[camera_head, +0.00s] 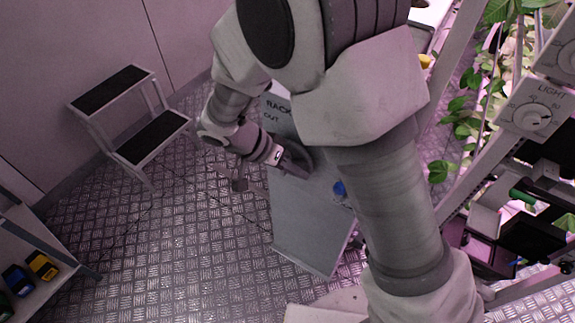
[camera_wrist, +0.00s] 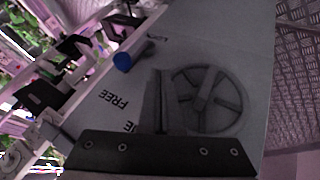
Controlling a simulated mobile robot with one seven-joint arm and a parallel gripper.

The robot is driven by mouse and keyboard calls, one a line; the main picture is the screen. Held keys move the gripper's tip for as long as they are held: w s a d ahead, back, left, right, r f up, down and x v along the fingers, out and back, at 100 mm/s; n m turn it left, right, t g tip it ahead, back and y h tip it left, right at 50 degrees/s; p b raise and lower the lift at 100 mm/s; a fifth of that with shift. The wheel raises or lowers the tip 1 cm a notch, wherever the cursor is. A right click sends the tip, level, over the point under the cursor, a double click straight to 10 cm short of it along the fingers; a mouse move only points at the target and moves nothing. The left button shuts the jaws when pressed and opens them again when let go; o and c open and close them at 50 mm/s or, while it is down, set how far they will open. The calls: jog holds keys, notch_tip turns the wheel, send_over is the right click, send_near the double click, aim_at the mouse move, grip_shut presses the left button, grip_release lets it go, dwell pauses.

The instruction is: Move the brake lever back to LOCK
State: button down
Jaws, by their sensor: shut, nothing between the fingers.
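A grey cabinet (camera_head: 305,225) stands on the floor, with lettering that reads "RACK" and "OUT" near its far end. A blue knob (camera_head: 340,188) sits by its right edge and also shows in the wrist view (camera_wrist: 122,61); it may be the brake lever's grip, but the lever's shaft is not clear. The word "FREE" (camera_wrist: 113,98) is printed near it, and no "LOCK" mark is readable. My gripper (camera_head: 302,163) is shut and empty above the cabinet top. In the wrist view its fingers (camera_wrist: 160,85) lie between the knob and a spoked handwheel (camera_wrist: 207,100).
A step stool (camera_head: 150,135) stands at the left. A shelf (camera_head: 45,285) with small coloured items is at the lower left. Plant racks with a LIGHT dial (camera_head: 533,117) line the right side. Patterned metal floor (camera_head: 190,250) lies open left of the cabinet.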

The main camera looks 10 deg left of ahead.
jog(key=shift+s+d+f+b, duration=0.1)
jog(key=shift+d+f, duration=0.2)
jog(key=shift+d, duration=0.65)
jog(key=shift+s+d+f+b, duration=0.1)
jog(key=shift+d+f, duration=0.2)
jog(key=shift+d, duration=0.6)
jog(key=shift+s+d+f+b, duration=0.1)
jog(key=shift+d+f, duration=0.2)
jog(key=shift+d, duration=0.65)
